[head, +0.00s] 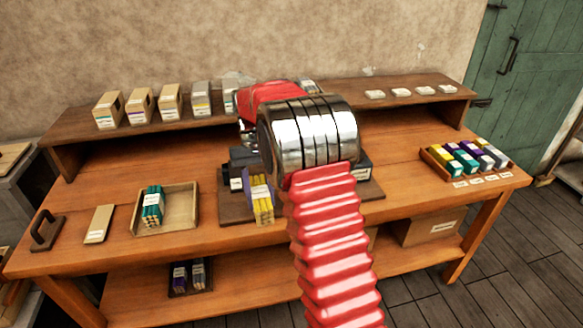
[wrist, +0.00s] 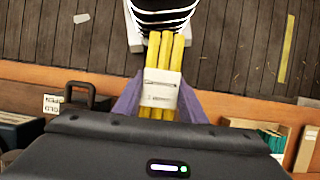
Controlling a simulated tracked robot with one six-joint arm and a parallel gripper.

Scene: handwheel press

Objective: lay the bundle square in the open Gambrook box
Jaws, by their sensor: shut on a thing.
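My gripper (wrist: 160,106) is shut on a bundle of yellow sticks (wrist: 166,52) with a white label band, its purple-grey fingers on either side. In the head view the yellow bundle (head: 263,206) is at the front of the dark base in the table's middle, partly hidden by my arm; I cannot tell whether it touches the base. Several upright beige and grey boxes (head: 139,108) stand on the back shelf. Their labels are too small to read, so I cannot tell which is Gambrook or open. A flat beige box (head: 98,224) lies on the table at left.
A wooden tray (head: 188,219) left of the dark base (head: 236,212) holds a teal bundle (head: 152,206). A rack (head: 430,160) of coloured bundles stands at right. A dark handle (head: 46,231) is at far left. Small white pieces (head: 400,92) lie on the right shelf. The right front tabletop is clear.

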